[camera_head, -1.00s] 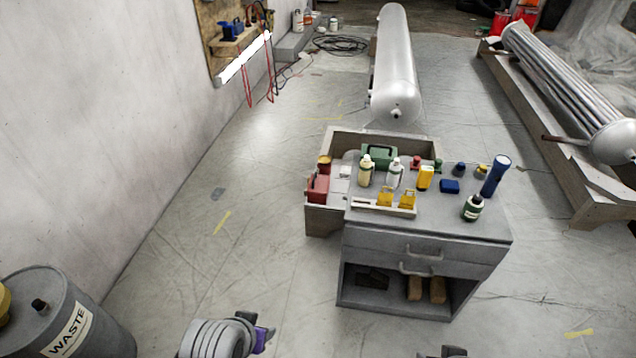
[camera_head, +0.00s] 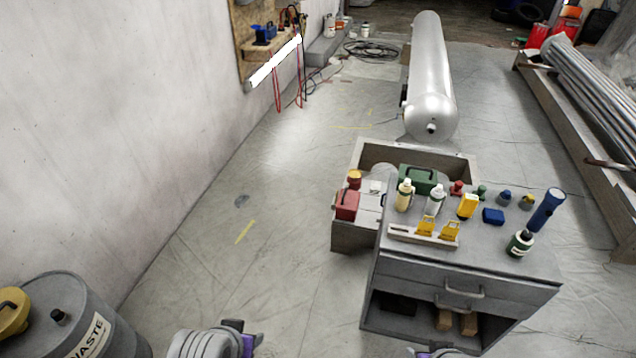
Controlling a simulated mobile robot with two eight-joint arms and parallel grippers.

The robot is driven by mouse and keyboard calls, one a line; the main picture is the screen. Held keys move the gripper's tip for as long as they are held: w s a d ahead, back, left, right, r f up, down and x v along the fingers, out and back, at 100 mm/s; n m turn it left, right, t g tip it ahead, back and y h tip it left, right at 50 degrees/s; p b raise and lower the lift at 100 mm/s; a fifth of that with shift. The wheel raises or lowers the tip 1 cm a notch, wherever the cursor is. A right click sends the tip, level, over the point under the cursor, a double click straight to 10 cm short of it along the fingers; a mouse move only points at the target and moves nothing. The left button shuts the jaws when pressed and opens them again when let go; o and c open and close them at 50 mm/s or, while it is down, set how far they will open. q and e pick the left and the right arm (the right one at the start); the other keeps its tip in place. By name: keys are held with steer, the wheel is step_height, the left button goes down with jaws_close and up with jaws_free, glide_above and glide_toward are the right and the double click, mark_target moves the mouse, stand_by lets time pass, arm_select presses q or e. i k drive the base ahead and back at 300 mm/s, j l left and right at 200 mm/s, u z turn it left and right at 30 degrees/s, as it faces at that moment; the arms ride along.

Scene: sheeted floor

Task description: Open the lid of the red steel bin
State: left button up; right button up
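No thing that is clearly a red steel bin with a lid shows. Small red containers (camera_head: 537,37) stand far off at the top right, too small to tell whether one is the bin. My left gripper (camera_head: 240,341) is at the bottom edge, left of the grey cabinet, with purple parts showing and nothing seen in it. My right gripper (camera_head: 436,352) is cut off by the bottom edge in front of the cabinet. The finger gaps of both are not clear. Neither gripper is near the red containers.
A grey drum marked WASTE (camera_head: 58,318) stands at the lower left. The grey cabinet (camera_head: 465,262) carries bottles and tools; a crate (camera_head: 420,148) and a silver tank (camera_head: 430,75) are behind it. A pipe rack (camera_head: 575,130) is at right.

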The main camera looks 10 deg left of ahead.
mark_target(348, 200)
steer(key=i+j+u, duration=0.5)
steer(key=i, duration=0.3)
steer(key=i+u, duration=0.25)
steer(key=i, duration=0.2)
steer(key=i+z, duration=0.85)
steer(key=i+j+z, duration=0.1)
steer(key=i+z, duration=0.15)
steer(key=z, duration=0.2)
steer(key=i+z, duration=0.35)
steer(key=i, duration=0.15)
